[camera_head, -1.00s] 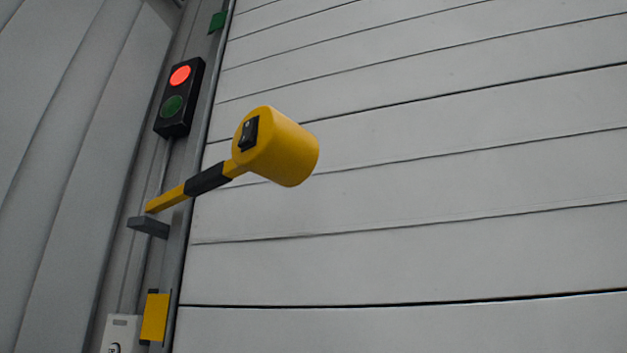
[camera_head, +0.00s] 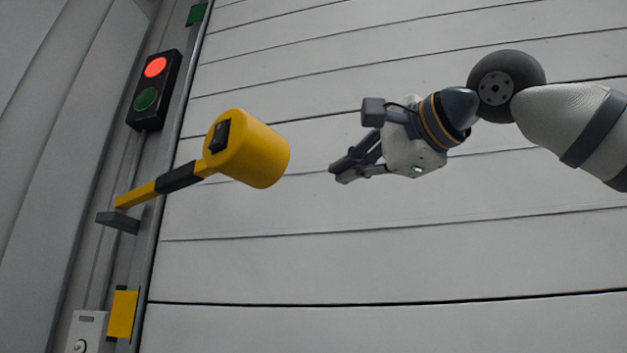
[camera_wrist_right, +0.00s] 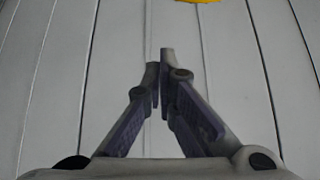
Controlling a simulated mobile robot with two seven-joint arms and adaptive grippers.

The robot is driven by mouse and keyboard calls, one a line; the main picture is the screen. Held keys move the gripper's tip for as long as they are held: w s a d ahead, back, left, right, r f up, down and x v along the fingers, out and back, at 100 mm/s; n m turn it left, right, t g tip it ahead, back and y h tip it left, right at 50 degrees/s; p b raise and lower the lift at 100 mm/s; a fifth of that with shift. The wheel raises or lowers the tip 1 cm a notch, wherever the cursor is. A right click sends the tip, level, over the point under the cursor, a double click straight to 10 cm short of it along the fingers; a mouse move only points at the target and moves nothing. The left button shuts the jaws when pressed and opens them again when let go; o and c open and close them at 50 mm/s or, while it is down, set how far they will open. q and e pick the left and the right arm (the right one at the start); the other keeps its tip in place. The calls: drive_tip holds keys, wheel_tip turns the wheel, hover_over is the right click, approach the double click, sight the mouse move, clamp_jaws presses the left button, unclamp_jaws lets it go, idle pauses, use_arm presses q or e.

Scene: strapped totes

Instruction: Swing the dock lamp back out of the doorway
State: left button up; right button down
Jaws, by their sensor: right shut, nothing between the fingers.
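The yellow dock lamp (camera_head: 262,150) hangs on its arm in front of the white panelled door in the head view. Its arm has a black grip section (camera_head: 180,178) and runs down left to a grey bracket (camera_head: 118,221) on the door frame. A black switch shows on the back of the lamp head. My right gripper (camera_head: 338,173) is shut and empty, to the right of the lamp head and apart from it. In the right wrist view the gripper (camera_wrist_right: 160,62) points at the door, and a yellow edge of the lamp (camera_wrist_right: 200,1) shows at the top. My left gripper is not in view.
A signal light (camera_head: 154,90) with its red lamp lit is on the frame above the lamp's bracket. A yellow plate (camera_head: 122,314) and a white box (camera_head: 87,331) are at the lower left. The space in front of the door below the lamp is clear.

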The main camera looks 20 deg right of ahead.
drive_tip(key=w+a, duration=0.6)
drive_tip(key=w, duration=0.1)
drive_tip(key=shift+f, duration=0.15)
drive_tip(key=shift+w, duration=0.1)
idle(0.3)
